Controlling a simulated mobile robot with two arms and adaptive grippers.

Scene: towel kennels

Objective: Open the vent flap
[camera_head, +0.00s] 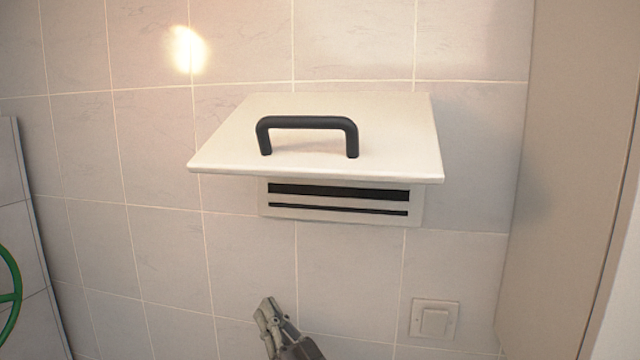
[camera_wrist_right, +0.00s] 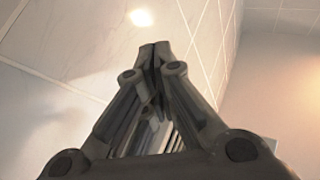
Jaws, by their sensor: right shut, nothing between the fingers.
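The vent flap (camera_head: 225,148) is a white panel on the tiled wall, with a black bar handle (camera_head: 305,122) on its face. It is swung up and stands out from the wall, tilted, with its lower edge away from the wall. Below it the vent (camera_head: 340,213) shows its dark slots. My right gripper (camera_head: 265,305) is below the flap, apart from it and from the handle. Its fingers are closed together and empty, as the right wrist view (camera_wrist_right: 155,50) also shows. My left gripper is not in view.
A light switch (camera_head: 435,319) is on the wall at the lower right. A beige cabinet side (camera_head: 570,160) stands along the right. A green wheel (camera_head: 10,290) sits by a panel at the left edge. The wall around my right gripper is clear.

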